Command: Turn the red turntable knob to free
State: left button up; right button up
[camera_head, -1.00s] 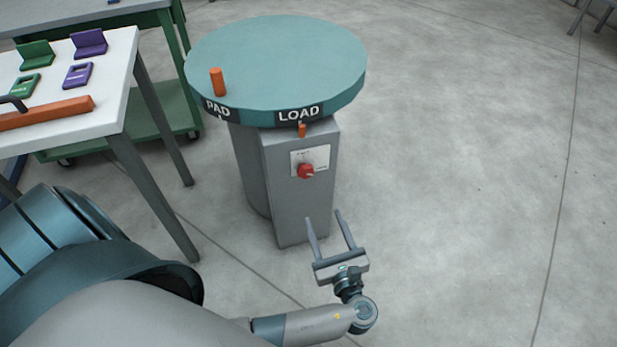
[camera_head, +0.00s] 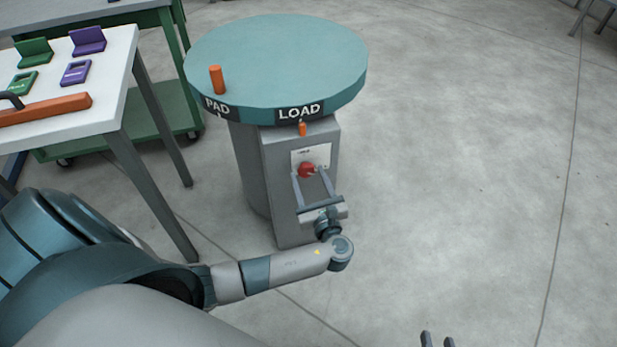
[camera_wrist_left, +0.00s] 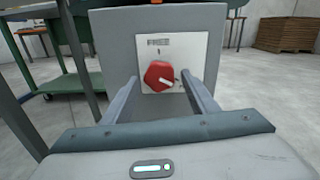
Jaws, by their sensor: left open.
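The red turntable knob (camera_head: 306,170) sits on a white plate on the grey pedestal under the turntable (camera_head: 275,60). In the left wrist view the knob (camera_wrist_left: 158,76) has a white mark pointing right and slightly down. The word FREE (camera_wrist_left: 158,42) is printed above it, with a short tick below the word. My left gripper (camera_head: 308,173) is open, its fingers pointing at the plate, one on each side of the knob. In the wrist view gaps show between knob and fingers. Two dark fingertips of my right gripper (camera_head: 437,340) show apart at the bottom edge.
The turntable rim carries PAD and LOAD labels, and an orange peg (camera_head: 217,80) stands on top. A white table (camera_head: 105,100) with green and purple parts and an orange bar stands left. The floor to the right is clear.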

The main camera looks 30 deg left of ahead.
pick_arm(q)
jog(key=shift+w+a, duration=0.3)
jog(key=c, duration=1.1)
